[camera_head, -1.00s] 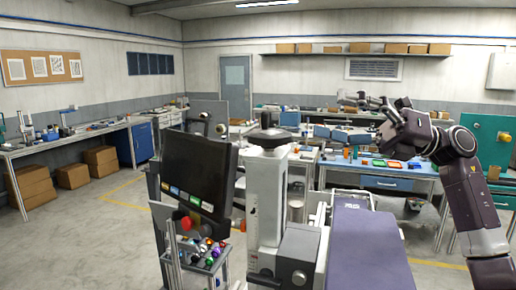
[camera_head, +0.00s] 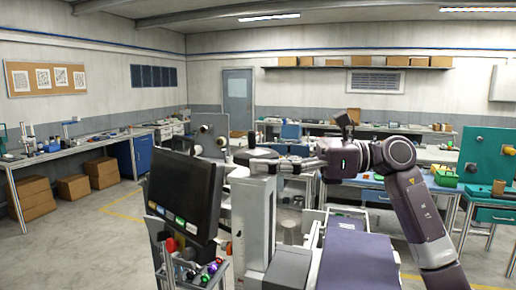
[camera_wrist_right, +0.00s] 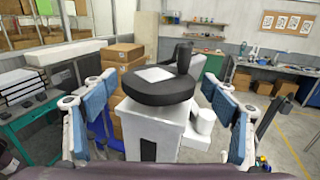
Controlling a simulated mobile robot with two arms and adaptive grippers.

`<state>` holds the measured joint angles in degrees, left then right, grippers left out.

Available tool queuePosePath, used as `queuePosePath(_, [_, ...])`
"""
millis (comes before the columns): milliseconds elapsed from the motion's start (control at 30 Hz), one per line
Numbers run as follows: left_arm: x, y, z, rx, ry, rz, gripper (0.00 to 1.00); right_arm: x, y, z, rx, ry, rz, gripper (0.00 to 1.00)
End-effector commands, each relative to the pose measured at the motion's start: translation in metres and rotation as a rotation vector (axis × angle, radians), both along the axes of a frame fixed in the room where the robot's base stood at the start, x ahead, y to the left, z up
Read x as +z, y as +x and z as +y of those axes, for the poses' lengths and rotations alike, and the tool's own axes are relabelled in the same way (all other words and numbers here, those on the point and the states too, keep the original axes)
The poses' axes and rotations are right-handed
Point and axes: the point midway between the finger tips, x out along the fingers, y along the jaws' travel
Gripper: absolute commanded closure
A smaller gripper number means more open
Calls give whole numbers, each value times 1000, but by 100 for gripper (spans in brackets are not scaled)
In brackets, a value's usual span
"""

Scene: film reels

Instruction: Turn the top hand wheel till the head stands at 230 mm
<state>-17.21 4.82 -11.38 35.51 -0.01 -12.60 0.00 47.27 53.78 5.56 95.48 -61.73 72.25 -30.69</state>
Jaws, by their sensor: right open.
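The top hand wheel (camera_head: 257,153) is a dark disc with an upright handle, on top of a white column (camera_head: 252,212). In the right wrist view the black wheel (camera_wrist_right: 152,92) fills the middle, its handle (camera_wrist_right: 183,57) standing at the far right of its rim. My right gripper (camera_head: 278,163) is at the wheel's height, coming from the right. Its blue-padded fingers (camera_wrist_right: 160,105) are wide apart, one on each side of the wheel, with gaps showing. A grey block (camera_head: 287,268) sits beside the column. No height reading is legible. My left gripper is not in view.
A black monitor (camera_head: 184,193) with coloured buttons stands close left of the column. A purple-topped bed (camera_head: 358,262) lies to the right. Workbenches and cardboard boxes (camera_head: 73,187) stand farther back. Open floor (camera_head: 70,245) lies at the left.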

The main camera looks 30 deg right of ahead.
Motion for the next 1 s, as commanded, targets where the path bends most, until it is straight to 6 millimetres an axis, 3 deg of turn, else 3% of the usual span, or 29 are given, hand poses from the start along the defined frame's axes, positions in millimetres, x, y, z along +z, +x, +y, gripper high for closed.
queuePosePath(367, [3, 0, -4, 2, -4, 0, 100, 0, 3, 6, 0, 1, -1, 22])
queuePosePath(733, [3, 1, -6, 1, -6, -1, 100, 0, 3, 6, 0, 1, 0, 63])
queuePosePath(1000, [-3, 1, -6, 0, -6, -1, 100, -2, 3, 6, -29, -2, -2, 63])
